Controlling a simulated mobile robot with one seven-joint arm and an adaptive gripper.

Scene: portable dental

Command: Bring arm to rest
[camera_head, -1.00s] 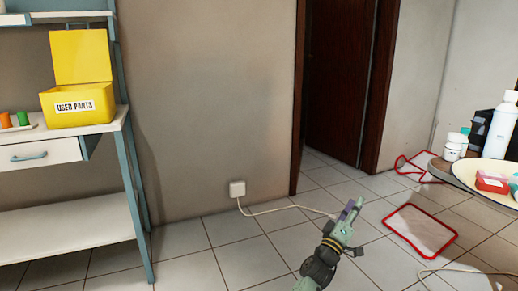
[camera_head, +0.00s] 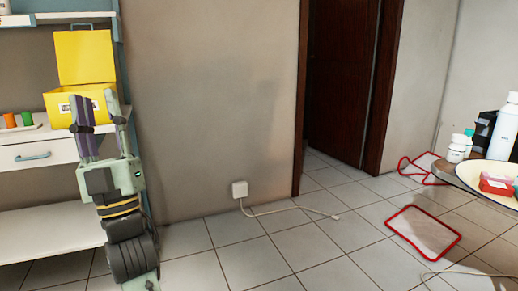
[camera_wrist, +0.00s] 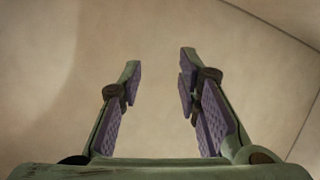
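My gripper (camera_head: 92,97) is raised upright at the left of the head view, with its fingers pointing up. It stands in front of the shelf unit and covers part of the yellow box's front. The fingers are apart with nothing between them. In the wrist view my gripper (camera_wrist: 158,75) also shows open and empty, with purple pads on green fingers, against a plain beige surface.
The yellow box (camera_head: 85,58) with its lid up stands on the shelf unit (camera_head: 50,223) at left. A white socket (camera_head: 239,189) with a cable is low on the wall. A round table (camera_head: 450,178) with bottles is at right. Red-edged sheets (camera_head: 424,232) lie on the floor.

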